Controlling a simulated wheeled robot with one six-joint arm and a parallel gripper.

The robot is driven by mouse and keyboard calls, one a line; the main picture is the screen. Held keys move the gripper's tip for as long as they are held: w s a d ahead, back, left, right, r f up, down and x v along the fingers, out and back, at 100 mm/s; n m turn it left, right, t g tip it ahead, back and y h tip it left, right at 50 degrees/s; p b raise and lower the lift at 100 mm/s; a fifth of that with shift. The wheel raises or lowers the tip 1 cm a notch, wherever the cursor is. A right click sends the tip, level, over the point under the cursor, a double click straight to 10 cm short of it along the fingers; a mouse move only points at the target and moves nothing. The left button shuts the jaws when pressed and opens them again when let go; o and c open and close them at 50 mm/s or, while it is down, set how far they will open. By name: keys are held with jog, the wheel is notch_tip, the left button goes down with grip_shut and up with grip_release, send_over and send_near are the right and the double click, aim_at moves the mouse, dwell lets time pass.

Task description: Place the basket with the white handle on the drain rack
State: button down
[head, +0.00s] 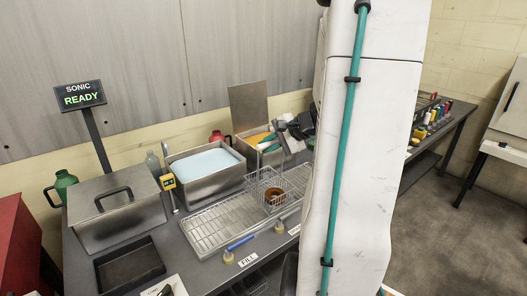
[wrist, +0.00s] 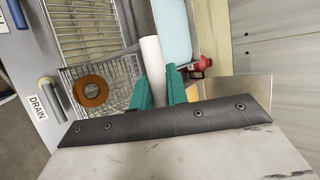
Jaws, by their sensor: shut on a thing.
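The wire basket (head: 258,190) holds a brown ring-shaped part (head: 273,196) and appears over the right part of the wire drain rack (head: 215,226). I cannot tell whether its bottom touches the rack. In the wrist view the basket (wrist: 122,72) and ring (wrist: 91,91) are left of my fingers, with the rack (wrist: 85,22) behind them. The white handle (wrist: 152,58) stands between the green fingers of my gripper (wrist: 158,88), which is shut on it. In the head view my gripper (head: 270,142) is above the basket, partly hidden by my arm.
Behind the rack is a tank of pale blue liquid (head: 205,162), with an open-lidded tank (head: 248,108) to its right. A lidded steel box (head: 118,213) stands left. Blue-handled (head: 239,242) and other valves line the front edge. The rack's left part is bare.

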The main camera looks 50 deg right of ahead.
jog(key=shift+w+d+f, duration=0.4)
jog(key=shift+w+f, duration=0.25)
jog(key=shift+w+d+f, duration=0.35)
jog(key=shift+w+f, duration=0.25)
jog(key=shift+f, duration=0.05)
jog(key=shift+w+d+f, duration=0.4)
jog(key=shift+w+f, duration=0.25)
jog(key=c, duration=1.4)
grip_release()
jog(key=shift+f, duration=0.1)
